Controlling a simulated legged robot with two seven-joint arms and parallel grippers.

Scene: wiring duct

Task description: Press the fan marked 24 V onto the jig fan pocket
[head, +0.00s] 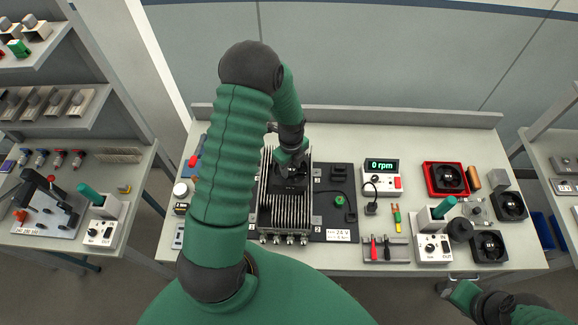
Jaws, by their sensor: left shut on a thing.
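My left gripper (290,162) is over the finned heat sink (272,212) on the bench and is shut on a dark, square, fan-like part (288,184). The part is at the fins, partly hidden by the gripper; I cannot tell whether it is seated, and no marking on it is readable. The fan pocket itself is not clearly visible. My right gripper (447,287) is at the lower right, off the bench's front edge, too small to read.
A meter (381,175) reads 0 rpm. Other black fans stand at the right, one in a red tray (432,188), others loose (510,206) (489,246). Shelves flank the bench.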

